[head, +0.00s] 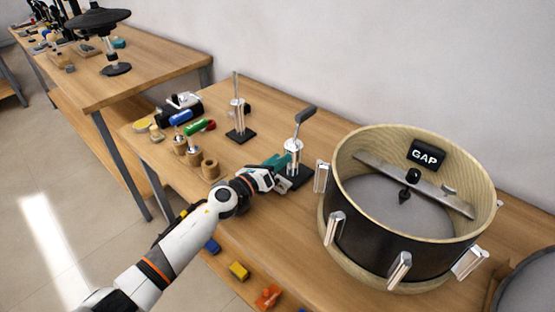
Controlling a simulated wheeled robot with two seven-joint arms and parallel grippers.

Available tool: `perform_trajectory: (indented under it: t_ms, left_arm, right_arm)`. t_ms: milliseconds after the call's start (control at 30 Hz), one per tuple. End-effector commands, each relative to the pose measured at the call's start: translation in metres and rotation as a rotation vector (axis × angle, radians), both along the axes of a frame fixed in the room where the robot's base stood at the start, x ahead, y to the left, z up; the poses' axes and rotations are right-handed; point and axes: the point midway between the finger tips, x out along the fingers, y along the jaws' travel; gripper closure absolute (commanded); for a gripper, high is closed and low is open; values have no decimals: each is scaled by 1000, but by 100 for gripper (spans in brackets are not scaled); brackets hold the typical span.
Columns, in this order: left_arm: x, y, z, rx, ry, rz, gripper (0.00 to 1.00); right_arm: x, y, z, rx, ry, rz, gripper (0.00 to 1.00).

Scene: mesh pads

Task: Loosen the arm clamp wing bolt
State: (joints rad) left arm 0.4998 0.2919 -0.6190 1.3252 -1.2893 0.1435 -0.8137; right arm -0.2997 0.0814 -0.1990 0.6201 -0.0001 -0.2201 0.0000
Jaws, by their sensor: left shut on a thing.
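A metal stand (293,147) with a dark angled arm (306,113) at its top stands on a black base on the wooden workbench, just left of the drum. My left gripper (283,166) reaches in from the lower left. Its fingertips are at the left side of this stand, low on its metal body, and are shut on a small part there. That part, which I take for the wing bolt, is mostly hidden by the fingers and too small to make out. The stand looks upright. My right gripper is not in view.
An open drum shell (375,245) with a bar across it and a black "GAP" block (426,154) fills the right. A second rod stand (238,122) is behind my gripper. Coloured tools (200,127) and wooden cups (209,169) lie left. The wall bounds the back.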

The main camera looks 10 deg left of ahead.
Motion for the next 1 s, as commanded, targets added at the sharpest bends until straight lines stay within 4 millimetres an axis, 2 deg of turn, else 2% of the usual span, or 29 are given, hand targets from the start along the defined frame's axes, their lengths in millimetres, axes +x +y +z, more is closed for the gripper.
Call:
perform_trajectory:
  t_ms: [300,700,733,800,867,1000]
  left_arm:
    - [0,0,-1,-68,51,0,88]
    - [0,0,-1,-72,54,0,88]
    - [0,0,-1,-72,54,0,62]
    - [0,0,-1,-72,54,0,51]
    - [0,0,-1,-72,54,0,44]
    - [0,0,-1,-71,53,0,44]
  right_arm:
    - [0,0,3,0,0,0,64]
    - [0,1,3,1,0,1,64]
    - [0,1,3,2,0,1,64]
    - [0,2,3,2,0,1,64]
    - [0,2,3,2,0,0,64]
    - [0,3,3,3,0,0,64]
